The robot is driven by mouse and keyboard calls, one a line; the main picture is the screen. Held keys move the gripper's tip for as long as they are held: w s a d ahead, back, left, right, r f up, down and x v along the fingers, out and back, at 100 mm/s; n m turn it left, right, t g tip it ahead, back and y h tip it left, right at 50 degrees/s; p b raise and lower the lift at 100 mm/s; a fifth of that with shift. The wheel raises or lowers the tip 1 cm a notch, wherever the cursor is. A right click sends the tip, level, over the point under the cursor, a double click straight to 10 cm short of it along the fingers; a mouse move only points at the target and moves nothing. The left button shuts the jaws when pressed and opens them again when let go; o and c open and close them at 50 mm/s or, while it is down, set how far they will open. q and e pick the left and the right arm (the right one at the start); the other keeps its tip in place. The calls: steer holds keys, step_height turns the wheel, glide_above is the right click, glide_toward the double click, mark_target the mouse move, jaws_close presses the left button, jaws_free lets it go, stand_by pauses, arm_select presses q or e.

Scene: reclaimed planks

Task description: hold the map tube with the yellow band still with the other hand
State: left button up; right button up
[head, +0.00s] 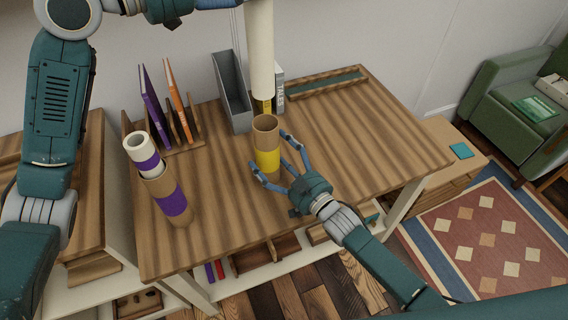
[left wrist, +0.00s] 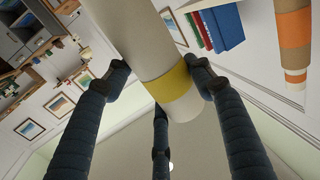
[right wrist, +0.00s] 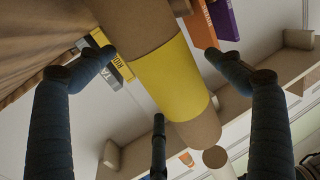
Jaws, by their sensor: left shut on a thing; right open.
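The map tube (head: 267,159) is brown cardboard with a yellow band and stands upright on the plank table. My right gripper (head: 272,160) is around its front and right side; its fingers are spread, with the tube between them. The tube fills the middle of the right wrist view (right wrist: 172,75); I cannot tell whether a finger touches it. My left gripper (left wrist: 160,85) is shut on a white roll with a yellow band (left wrist: 150,50). In the head view the roll (head: 260,45) hangs upright, its lower end above the tube's rim, apart from it. The left fingers are out of the head view.
A purple-banded tube (head: 175,205) with a white roll (head: 141,150) in it stands at the left. Behind are a book rack (head: 185,147), a grey file holder (head: 232,95) and a book (head: 279,88). The table's right part (head: 370,125) is clear.

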steer(key=shift+w+a, duration=0.25)
steer(key=shift+w, duration=0.15)
steer(key=c, duration=1.2)
steer(key=shift+c, duration=0.2)
